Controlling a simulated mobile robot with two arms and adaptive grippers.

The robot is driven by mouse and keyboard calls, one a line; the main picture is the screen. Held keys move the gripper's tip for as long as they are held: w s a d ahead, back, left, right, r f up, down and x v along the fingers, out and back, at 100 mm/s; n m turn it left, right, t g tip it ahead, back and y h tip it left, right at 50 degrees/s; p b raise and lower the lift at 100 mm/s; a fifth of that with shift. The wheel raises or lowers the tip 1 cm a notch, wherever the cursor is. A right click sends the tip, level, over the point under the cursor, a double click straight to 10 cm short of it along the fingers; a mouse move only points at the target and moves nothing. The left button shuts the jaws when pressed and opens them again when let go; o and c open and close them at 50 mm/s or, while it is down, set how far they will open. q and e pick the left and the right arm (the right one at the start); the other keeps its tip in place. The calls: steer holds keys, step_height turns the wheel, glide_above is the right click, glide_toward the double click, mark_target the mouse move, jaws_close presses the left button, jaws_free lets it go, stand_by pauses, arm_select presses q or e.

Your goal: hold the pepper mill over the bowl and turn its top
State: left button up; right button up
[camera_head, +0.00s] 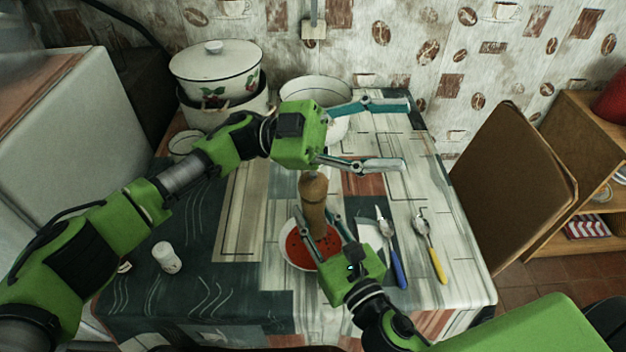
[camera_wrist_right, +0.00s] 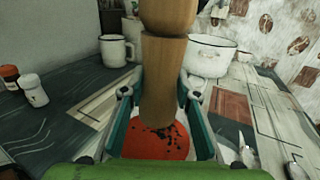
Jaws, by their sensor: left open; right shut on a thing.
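The wooden pepper mill (camera_head: 313,204) stands roughly upright over the bowl of red soup (camera_head: 290,256). My right gripper (camera_head: 322,236) is shut on its lower body; the right wrist view shows the mill (camera_wrist_right: 163,85) between the two fingers (camera_wrist_right: 158,110). The lower end of the mill is partly hidden by my right gripper in the head view.
A white shaker (camera_head: 166,257) stands at the left on the patterned table (camera_head: 240,300). A blue-handled utensil (camera_head: 391,250) and a yellow-handled spoon (camera_head: 430,248) lie at the right. Enamel pots (camera_head: 215,75) stand at the back. A brown chair (camera_head: 515,185) is beside the table.

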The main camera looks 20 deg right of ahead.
arm_select(q)
steer(key=w+a+r+n+t+h, duration=0.25)
steer(key=n+t+h, duration=0.3)
steer(key=t, duration=0.45)
steer(key=w+a+r+n+t+h, duration=0.2)
steer(key=w+a+n+t+h, duration=0.2)
steer(key=n+t, duration=0.4)
steer(key=w+a+f+n+t+y, duration=0.2)
steer(key=a+f+n+t+y, duration=0.55)
steer(key=t, duration=0.25)
steer(key=g+y, duration=0.4)
glide_toward(304, 193)
steer(key=x, duration=1.2)
steer(key=shift+w+d+f, duration=0.1)
steer(key=shift+d, duration=0.15)
steer(key=c, duration=1.1)
